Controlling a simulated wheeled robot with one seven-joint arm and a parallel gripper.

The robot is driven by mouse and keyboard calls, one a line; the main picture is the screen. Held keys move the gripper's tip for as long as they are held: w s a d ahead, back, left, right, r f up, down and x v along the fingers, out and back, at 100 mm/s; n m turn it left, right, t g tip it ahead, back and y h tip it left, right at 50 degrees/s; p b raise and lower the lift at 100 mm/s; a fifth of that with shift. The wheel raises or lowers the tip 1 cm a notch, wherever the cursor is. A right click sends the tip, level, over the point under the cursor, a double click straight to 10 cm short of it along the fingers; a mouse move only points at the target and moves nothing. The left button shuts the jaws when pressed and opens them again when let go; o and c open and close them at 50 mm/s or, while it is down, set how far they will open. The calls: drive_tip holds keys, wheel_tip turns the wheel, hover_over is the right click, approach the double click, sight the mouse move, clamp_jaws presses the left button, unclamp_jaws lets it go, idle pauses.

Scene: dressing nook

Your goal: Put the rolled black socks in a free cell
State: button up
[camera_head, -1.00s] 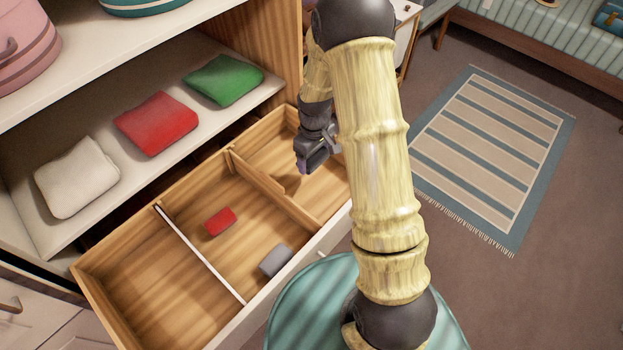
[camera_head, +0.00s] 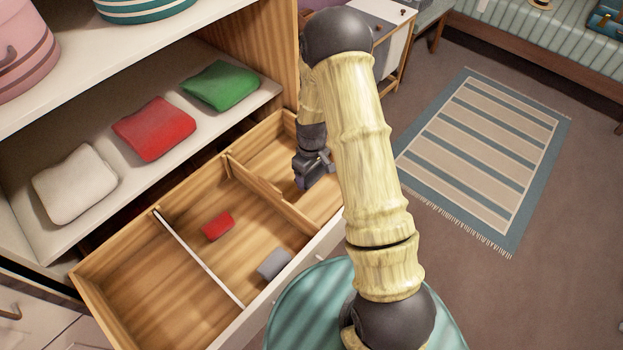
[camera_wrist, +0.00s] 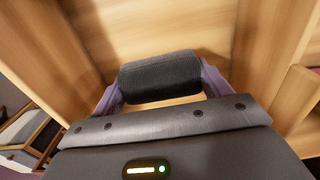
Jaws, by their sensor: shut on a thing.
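The rolled black socks (camera_wrist: 160,77) show in the wrist view, held between the two fingers of my gripper (camera_wrist: 162,90). My gripper is shut on them, with wooden drawer walls and floor close around. In the head view my gripper (camera_head: 306,184) is down in the right-hand cell of the open drawer (camera_head: 130,324); the socks are hidden there. The left cell (camera_head: 170,285) is empty. The middle cell holds a red rolled item (camera_head: 218,227) and a grey rolled item (camera_head: 274,264). I cannot tell whether the black socks touch the drawer floor.
A wooden divider (camera_head: 268,190) and a thin white divider (camera_head: 198,257) split the drawer. White (camera_head: 74,186), red (camera_head: 154,128) and green (camera_head: 220,85) folded cloths lie on the shelf above. A teal round seat (camera_head: 300,310) stands before the drawer.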

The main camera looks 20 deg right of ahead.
drive_tip(key=shift+f, duration=2.05)
drive_tip(key=shift+f, duration=0.2)
drive_tip(key=o, duration=1)
drive_tip(key=shift+c, duration=0.2)
wheel_tip(320, 180, up, 12)
drive_tip(key=shift+r+b, duration=0.2)
drive_tip(key=shift+b, duration=0.1)
